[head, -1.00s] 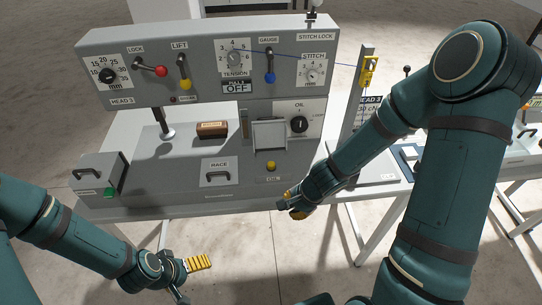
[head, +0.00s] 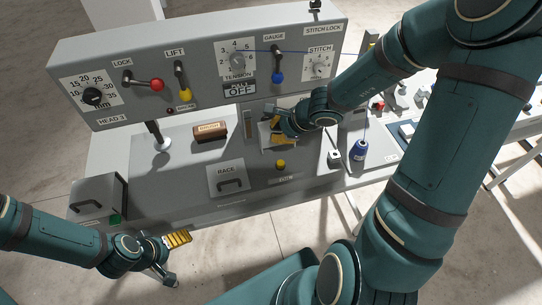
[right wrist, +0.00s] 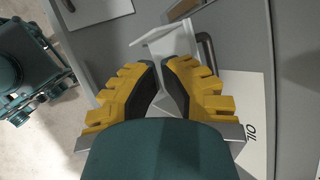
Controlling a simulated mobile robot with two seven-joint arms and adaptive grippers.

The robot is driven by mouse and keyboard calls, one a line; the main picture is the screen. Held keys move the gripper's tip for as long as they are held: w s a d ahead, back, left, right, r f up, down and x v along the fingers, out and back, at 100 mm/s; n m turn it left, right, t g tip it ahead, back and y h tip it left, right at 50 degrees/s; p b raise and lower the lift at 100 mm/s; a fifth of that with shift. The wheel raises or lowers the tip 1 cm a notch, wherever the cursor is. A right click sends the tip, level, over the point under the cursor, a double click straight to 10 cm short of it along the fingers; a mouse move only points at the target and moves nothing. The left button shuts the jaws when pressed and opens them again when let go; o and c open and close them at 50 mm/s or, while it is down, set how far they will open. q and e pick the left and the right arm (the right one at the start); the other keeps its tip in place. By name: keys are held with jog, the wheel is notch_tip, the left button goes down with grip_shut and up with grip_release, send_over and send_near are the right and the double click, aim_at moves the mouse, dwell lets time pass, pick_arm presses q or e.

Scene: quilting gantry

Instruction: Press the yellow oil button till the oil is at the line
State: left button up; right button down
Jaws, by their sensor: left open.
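The yellow oil button (head: 280,164) sits on the lower grey panel of the machine in the head view, with a small label below it. My right gripper (head: 279,131) is just above the button, in front of the pale square panel. It does not appear to touch the button. In the right wrist view its yellow fingers (right wrist: 161,72) come together at the tips, with a white angled part just beyond; nothing is clearly held. A narrow brownish vertical slot (head: 249,122) stands left of the gripper; no oil line can be made out. My left gripper (head: 180,239) is open and empty, below the machine's front edge.
A RACE cover with a dark handle (head: 228,180) lies left of the button. Lock, lift and gauge levers line the upper panel.

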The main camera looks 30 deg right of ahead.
jog(key=shift+s+d, duration=0.15)
jog(key=shift+s, duration=0.05)
jog(key=b, duration=0.6)
send_over(281, 164)
jog(key=w, duration=0.2)
notch_tip(281, 164, down, 8)
jog(key=shift+d+r, duration=0.1)
jog(key=shift+r, duration=0.05)
jog(key=shift+f+b, duration=0.55)
jog(key=shift+b, duration=0.25)
jog(key=shift+f, duration=0.1)
dwell(0.4)
jog(key=shift+f+b, duration=0.3)
jog(key=shift+b, duration=0.25)
